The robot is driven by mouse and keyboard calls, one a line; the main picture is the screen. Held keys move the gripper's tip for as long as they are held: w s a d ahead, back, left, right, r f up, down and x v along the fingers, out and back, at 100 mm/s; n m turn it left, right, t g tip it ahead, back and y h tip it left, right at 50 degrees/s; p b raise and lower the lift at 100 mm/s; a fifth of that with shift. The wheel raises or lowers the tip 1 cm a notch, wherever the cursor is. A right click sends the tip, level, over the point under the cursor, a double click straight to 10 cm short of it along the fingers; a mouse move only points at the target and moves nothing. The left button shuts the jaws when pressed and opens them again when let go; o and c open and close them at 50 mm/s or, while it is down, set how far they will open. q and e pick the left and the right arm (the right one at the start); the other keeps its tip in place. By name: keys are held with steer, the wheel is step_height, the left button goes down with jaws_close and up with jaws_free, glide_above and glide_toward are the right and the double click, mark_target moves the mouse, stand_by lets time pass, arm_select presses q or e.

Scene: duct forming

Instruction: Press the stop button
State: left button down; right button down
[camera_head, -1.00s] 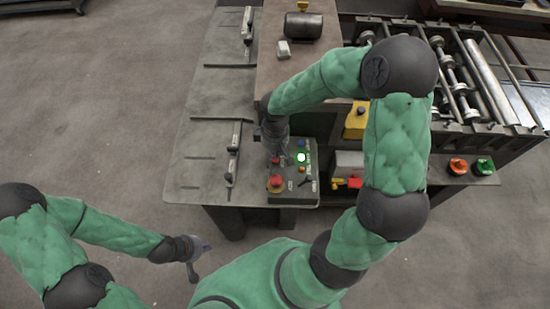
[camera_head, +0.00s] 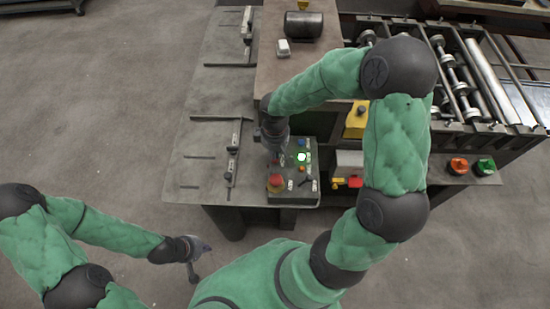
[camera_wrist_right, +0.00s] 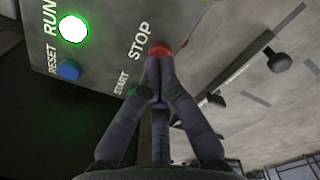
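The control panel (camera_head: 310,187) stands at the front edge of the table. Its red STOP button (camera_wrist_right: 161,48) shows in the right wrist view beside the STOP label, and is mostly hidden by my arm in the head view. My right gripper (camera_wrist_right: 158,62) is shut, with its fingertips together over the button's near edge. They look to be touching it, but how far the button is pressed cannot be told. In the head view my right gripper (camera_head: 277,150) is above the panel. My left gripper (camera_head: 198,260) hangs low at the left, away from the table; its finger opening is unclear.
The green RUN light (camera_head: 302,157) is lit. A blue RESET button (camera_wrist_right: 68,70) and a larger red mushroom button (camera_head: 275,182) share the panel. The START control is partly hidden by a finger. A roller frame (camera_head: 475,90) stands at the right.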

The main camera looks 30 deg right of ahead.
steer(key=shift+f+b, duration=0.65)
steer(key=shift+f, duration=0.2)
steer(key=shift+r, duration=0.1)
steer(key=shift+r+p, duration=2.8)
steer(key=shift+r, duration=0.7)
